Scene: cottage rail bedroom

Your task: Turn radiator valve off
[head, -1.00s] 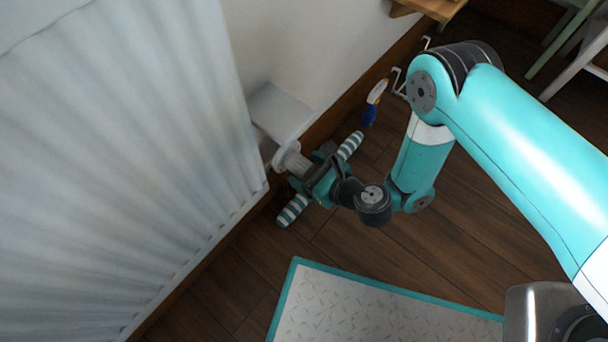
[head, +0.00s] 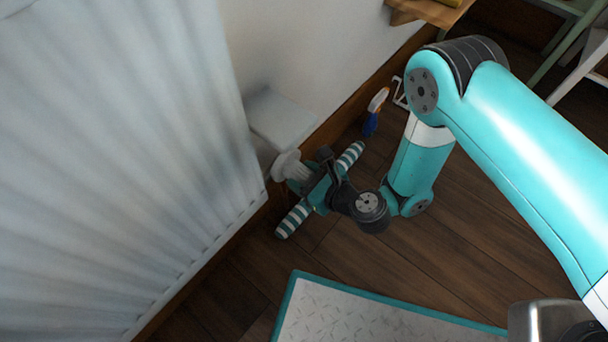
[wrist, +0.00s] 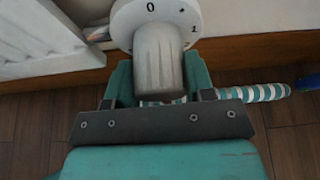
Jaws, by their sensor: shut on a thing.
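The radiator valve (head: 286,165) is a pale round knob low at the radiator's right edge, by the wall. In the wrist view its dial (wrist: 127,18) shows a 0 near the middle, with a star mark and a 1 to the right. A ridged grey stem (wrist: 158,65) sticks out from the dial between my fingers. My gripper (head: 303,180) is shut on the valve. It also shows in the wrist view (wrist: 158,82), with one finger on each side of the stem. The finger contact faces are partly hidden.
The white radiator (head: 110,170) fills the left. A teal-and-white striped bar (head: 293,218) runs behind my gripper, low by the wall. A small blue-and-white item (head: 372,121) stands by the skirting. Wooden floor (head: 430,255) is clear between.

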